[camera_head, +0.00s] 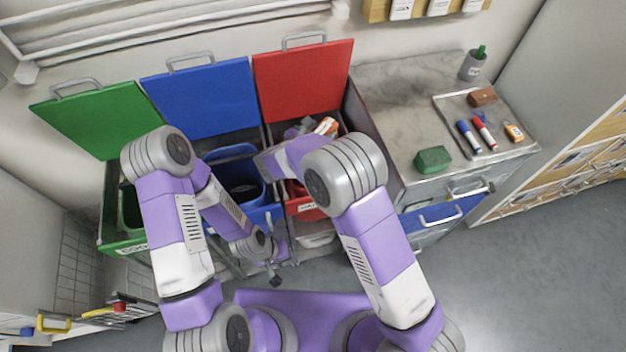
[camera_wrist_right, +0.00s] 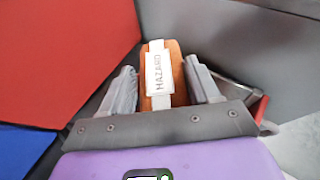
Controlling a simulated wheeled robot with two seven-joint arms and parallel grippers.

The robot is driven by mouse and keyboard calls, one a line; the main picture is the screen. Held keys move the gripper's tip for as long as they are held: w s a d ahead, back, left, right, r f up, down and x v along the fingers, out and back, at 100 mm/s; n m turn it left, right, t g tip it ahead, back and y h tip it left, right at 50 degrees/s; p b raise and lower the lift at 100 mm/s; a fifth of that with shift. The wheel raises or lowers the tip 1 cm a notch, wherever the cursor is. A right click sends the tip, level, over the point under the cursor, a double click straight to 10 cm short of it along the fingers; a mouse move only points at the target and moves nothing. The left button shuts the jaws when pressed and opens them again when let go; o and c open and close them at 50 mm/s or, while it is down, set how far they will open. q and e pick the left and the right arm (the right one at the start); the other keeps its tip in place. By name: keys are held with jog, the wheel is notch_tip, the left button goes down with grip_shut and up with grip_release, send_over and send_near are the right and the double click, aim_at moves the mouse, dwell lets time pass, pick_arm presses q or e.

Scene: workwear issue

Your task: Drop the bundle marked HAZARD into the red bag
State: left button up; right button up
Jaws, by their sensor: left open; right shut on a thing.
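The HAZARD bundle, orange-brown with a white band (camera_wrist_right: 159,75), sits between the fingers of my right gripper (camera_wrist_right: 162,82) in the right wrist view. In the head view the orange bundle (camera_head: 327,126) shows at the opening of the red compartment, below the raised red lid (camera_head: 304,82). My right gripper (camera_head: 312,130) is shut on it there. The red bag (camera_head: 293,189) shows only in part; my right arm hides most of it. My left gripper (camera_head: 275,274) is open and empty, low in front of the bins.
Blue (camera_head: 203,100) and green (camera_head: 98,121) lids stand raised to the left over their compartments. A counter at right holds a green block (camera_head: 433,160) and a tray (camera_head: 505,148) with markers and small items. A blue-fronted drawer (camera_head: 440,216) juts out below it.

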notch_tip(320, 180, down, 5)
jog(key=b, duration=0.3)
jog(key=shift+f, duration=0.1)
jog(key=o, duration=1.2)
jog(key=shift+o, duration=0.2)
jog(key=shift+s, duration=0.1)
jog(key=p+v, duration=0.1)
jog(key=v, duration=0.6)
jog(key=shift+s+a, duration=0.1)
